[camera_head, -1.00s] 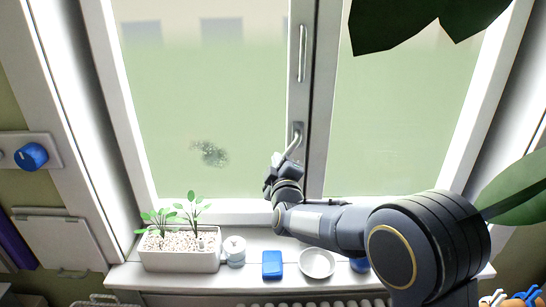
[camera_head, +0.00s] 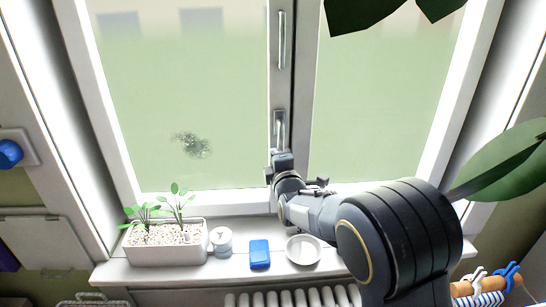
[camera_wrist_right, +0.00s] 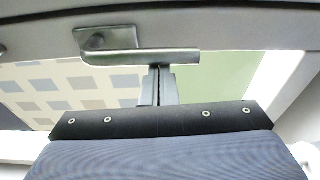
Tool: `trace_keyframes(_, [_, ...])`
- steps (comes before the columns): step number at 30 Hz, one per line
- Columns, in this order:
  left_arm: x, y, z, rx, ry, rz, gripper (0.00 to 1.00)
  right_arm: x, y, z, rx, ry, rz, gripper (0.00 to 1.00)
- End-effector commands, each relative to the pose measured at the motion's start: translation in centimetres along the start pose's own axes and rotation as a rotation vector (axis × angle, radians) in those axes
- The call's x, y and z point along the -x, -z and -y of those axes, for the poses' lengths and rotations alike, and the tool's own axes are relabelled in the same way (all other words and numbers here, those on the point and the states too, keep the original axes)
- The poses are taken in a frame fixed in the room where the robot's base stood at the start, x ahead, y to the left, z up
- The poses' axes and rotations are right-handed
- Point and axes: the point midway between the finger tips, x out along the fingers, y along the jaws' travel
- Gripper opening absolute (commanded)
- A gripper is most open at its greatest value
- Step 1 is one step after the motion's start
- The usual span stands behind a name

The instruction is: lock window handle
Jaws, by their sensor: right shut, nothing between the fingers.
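The window handle (camera_head: 279,128) is a metal lever on the grey middle frame of the window. In the head view it looks close to vertical, its lever pointing down, with the lower end partly hidden by my right gripper (camera_head: 279,161). In the right wrist view the handle (camera_wrist_right: 140,59) shows its base plate and a straight lever. My right gripper's fingers (camera_wrist_right: 159,70) are closed together with nothing between them. Their tips are at the lever's side, touching or very near it; I cannot tell which. My left gripper is not in view.
On the sill stand a white planter (camera_head: 166,246), a small white pot (camera_head: 221,243), a blue box (camera_head: 260,254) and a white bowl (camera_head: 304,250). A radiator (camera_head: 290,298) is below. Large leaves (camera_head: 505,165) hang at the right. A second, long vertical handle (camera_head: 281,40) is higher up the frame.

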Motion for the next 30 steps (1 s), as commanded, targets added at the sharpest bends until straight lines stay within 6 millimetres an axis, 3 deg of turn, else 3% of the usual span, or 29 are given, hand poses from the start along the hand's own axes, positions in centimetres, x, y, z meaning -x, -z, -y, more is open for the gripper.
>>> trace_keyframes(16, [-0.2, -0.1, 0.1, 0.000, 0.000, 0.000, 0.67, 0.4, -0.1, 0.0, 0.004, 0.000, 0.001, 0.00])
trace_keyframes(30, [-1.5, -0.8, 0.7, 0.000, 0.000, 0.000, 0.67, 7.2, 0.0, 0.0, 0.004, -0.001, -0.001, 0.00])
